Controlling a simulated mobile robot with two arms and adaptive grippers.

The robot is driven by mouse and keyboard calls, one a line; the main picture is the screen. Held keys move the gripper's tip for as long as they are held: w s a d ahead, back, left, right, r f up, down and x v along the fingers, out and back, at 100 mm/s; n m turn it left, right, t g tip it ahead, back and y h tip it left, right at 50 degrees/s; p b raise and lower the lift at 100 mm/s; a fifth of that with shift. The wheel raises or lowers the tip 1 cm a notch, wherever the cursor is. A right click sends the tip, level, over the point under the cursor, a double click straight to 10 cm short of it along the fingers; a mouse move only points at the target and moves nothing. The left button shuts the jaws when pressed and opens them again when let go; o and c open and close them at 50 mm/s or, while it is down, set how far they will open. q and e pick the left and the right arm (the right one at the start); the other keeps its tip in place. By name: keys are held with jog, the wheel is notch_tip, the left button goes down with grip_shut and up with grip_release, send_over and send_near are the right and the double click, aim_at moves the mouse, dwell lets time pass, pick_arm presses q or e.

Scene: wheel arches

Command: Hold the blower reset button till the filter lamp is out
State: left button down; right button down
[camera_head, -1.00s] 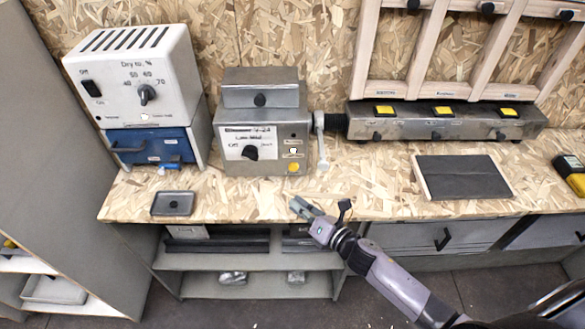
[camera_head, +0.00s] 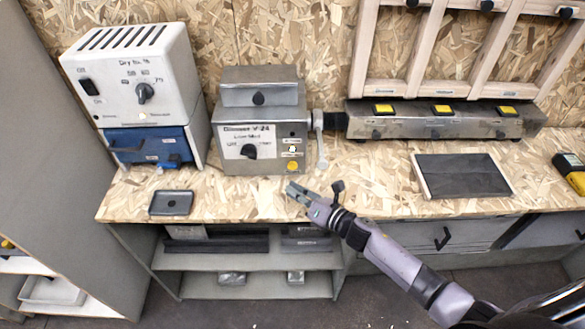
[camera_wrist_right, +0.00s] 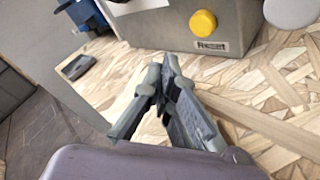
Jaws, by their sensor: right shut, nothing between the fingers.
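The grey metal blower box (camera_head: 230,150) stands on the bench with a black knob on its front. Its yellow button (camera_head: 292,166) is at the lower right of the front, and the right wrist view shows this button (camera_wrist_right: 203,23) above a "Reset" label. A small pale lamp (camera_head: 292,149) sits just above the button; it looks whitish, and I cannot tell for sure whether it is lit. My right gripper (camera_head: 291,188) is shut and empty, a little in front of and below the button, apart from it. It also shows in the right wrist view (camera_wrist_right: 168,65). My left gripper is not in view.
A white dryer unit (camera_head: 135,75) stands on a blue box (camera_head: 148,147) at the left. A small dark tray (camera_head: 171,203) lies near the bench's front edge.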

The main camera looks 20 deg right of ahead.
jog(key=shift+w+d+b, duration=0.3)
jog(key=shift+w, duration=0.6)
jog(key=shift+w+d+b, duration=0.25)
jog(key=shift+w, duration=0.65)
jog(key=shift+w, duration=0.1)
jog(key=shift+w+d, duration=0.1)
jog(key=shift+w, duration=0.2)
jog(key=shift+w+d+b, duration=0.15)
jog(key=shift+w+b, duration=0.3)
jog(key=shift+w, duration=0.05)
dwell(1.5)
jog(key=shift+s, duration=0.1)
jog(key=shift+s+a, duration=0.25)
jog(key=shift+s, duration=0.55)
jog(key=shift+s+a+p, duration=0.2)
jog(key=shift+s+a, duration=0.05)
jog(key=shift+s, duration=0.55)
jog(key=shift+s+a+p, duration=0.2)
jog(key=shift+s+p, duration=0.05)
jog(key=shift+s, duration=0.55)
jog(key=shift+s+a+p, duration=0.2)
jog(key=shift+s+a, duration=0.05)
jog(key=shift+s, duration=0.55)
